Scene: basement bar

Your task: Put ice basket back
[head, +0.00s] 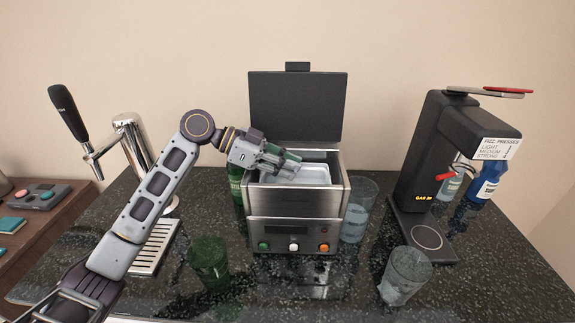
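The ice basket (314,174) is a pale, shallow tray. It shows inside the open top of the steel ice maker (341,207), whose dark lid (297,105) stands upright. My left gripper (286,162) reaches in from the left, with its fingers over the left part of the basket. The fingers overlap the basket's near-left rim in the picture and hide part of it. I cannot tell whether they grip it or only lie above it. The basket's underside is hidden by the ice maker's walls. My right gripper is out of view.
A beer tap (128,140) with a drip tray (152,252) stands at left. A green glass (208,262), a clear glass (405,274) and another glass (356,210) stand around the ice maker. A black fizz machine (432,150) with bottles is at right.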

